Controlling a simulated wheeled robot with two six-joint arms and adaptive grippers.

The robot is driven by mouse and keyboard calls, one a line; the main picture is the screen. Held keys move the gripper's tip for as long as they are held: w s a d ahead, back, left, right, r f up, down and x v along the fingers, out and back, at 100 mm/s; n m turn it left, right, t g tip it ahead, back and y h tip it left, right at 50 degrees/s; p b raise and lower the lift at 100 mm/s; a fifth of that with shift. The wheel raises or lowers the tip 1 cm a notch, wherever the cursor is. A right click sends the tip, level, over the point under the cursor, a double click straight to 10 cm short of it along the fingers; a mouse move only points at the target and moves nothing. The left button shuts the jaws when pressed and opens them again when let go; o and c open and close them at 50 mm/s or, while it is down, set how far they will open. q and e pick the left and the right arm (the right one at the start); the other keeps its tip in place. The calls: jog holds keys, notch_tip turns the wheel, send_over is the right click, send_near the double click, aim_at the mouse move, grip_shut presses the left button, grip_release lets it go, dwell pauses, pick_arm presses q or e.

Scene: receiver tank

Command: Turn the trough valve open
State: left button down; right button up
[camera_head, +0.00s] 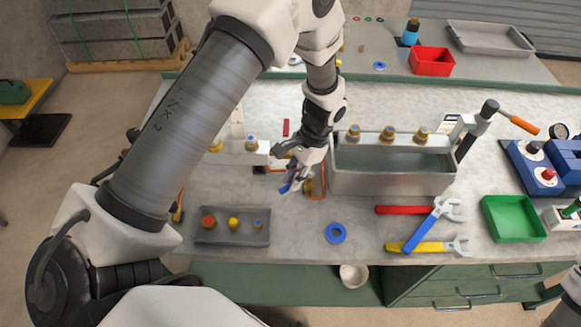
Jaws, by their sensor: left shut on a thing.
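The grey metal trough (392,180) stands on the bench right of centre, with several brass fittings along its back rail. A brass valve body (310,187) and copper pipe are at the trough's lower left corner. My left gripper (296,176) reaches down from above, just left of the trough, and is shut at a blue handle (291,187) beside the brass body. The fingers and my wrist hide much of the handle, and its exact angle is hard to tell. My right gripper is not in view.
A grey tray (233,239) with small fittings lies at the front left. A blue ring (336,233), a red-handled wrench (403,210), a blue wrench (424,232) and a yellow wrench (427,246) lie in front of the trough. A green bin (513,218) is at the right.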

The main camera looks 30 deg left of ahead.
pick_arm(q)
jog(key=n, duration=0.2)
jog(key=d+n+h, duration=0.1)
jog(key=d+n+h+p, duration=0.1)
jog(key=n, duration=0.1)
jog(key=shift+w+d+r+n, duration=0.1)
jog(key=shift+d+r+n, duration=0.1)
jog(key=shift+d+n, duration=0.1)
jog(key=shift+w+d+n+t+h+p, duration=0.15)
jog(key=shift+d+n+h, duration=0.2)
jog(key=shift+n, duration=0.5)
jog(key=shift+w+d+n+t+h+p, duration=0.1)
jog(key=shift+w+d+n+h, duration=0.15)
jog(key=shift+n, duration=0.55)
jog(key=shift+w+d+n+t+h+p, duration=0.1)
jog(key=shift+d+n+h, duration=0.3)
jog(key=shift+n, duration=0.45)
jog(key=c, duration=1.2)
grip_release()
jog(key=shift+c, duration=0.2)
jog(key=shift+o, duration=0.7)
jog(key=shift+f, duration=0.15)
jog(key=v, duration=1.2)
